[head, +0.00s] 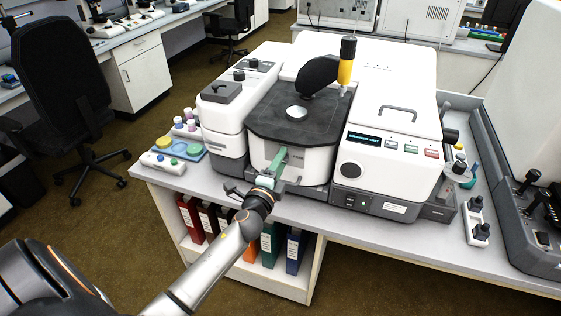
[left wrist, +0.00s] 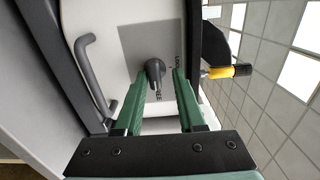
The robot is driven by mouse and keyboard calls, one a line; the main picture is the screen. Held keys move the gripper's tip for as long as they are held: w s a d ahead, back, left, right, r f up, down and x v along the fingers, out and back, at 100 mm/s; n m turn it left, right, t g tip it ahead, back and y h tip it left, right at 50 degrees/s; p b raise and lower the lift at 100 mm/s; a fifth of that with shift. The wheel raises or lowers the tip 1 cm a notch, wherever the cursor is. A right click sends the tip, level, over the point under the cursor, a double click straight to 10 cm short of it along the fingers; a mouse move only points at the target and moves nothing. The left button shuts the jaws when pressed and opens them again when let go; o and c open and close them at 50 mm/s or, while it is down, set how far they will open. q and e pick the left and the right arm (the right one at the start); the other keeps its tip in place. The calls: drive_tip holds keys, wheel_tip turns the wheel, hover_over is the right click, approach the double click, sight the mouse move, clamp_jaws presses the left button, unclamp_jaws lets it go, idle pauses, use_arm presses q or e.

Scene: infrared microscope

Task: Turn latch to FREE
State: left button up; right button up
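The latch (left wrist: 154,72) is a small dark grey knob on the white front panel of the microscope (head: 290,165). Printed lettering sits beside it in the left wrist view, but it is partly hidden and hard to read. My left gripper (head: 277,162) is at this panel, below the dark stage. In the left wrist view its green fingers (left wrist: 160,80) stand apart, with the latch showing between their tips. I cannot tell whether either finger touches it. The head view hides the latch behind the gripper. My right gripper is not in view.
A grey bar handle (left wrist: 92,75) is close to the left finger in the wrist view. A yellow-and-black tool (head: 347,65) stands above the dark stage (head: 300,125). Colored jars (head: 180,148) sit at the bench's left.

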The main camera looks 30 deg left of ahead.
use_arm(q)
drive_tip(key=shift+w+a+f, duration=0.1)
drive_tip(key=shift+w+f, duration=0.15)
drive_tip(key=shift+f, duration=0.1)
drive_tip(key=shift+s+r, duration=0.1)
drive_tip(key=shift+s, duration=0.05)
drive_tip(key=b+v, duration=0.1)
drive_tip(key=v, duration=1.1)
drive_tip(key=shift+b, duration=0.4)
drive_tip(key=shift+s, duration=0.15)
drive_tip(key=s+d+f+n+g+h+p, duration=0.1)
drive_tip(key=s+d+f+n+g+h, duration=0.2)
drive_tip(key=s+d+f+n, duration=0.3)
drive_tip(key=s+d+f+n+g+h+p, duration=0.1)
drive_tip(key=s+d+f+n+g+h, duration=0.2)
drive_tip(key=f, duration=1.1)
drive_tip(key=s+d+n+g, duration=0.2)
drive_tip(key=s+d+n, duration=0.2)
drive_tip(key=s+d, duration=0.1)
drive_tip(key=shift+s+d+n+g+p, duration=0.3)
drive_tip(key=shift+s+g+p, duration=0.1)
drive_tip(key=shift+s, duration=0.35)
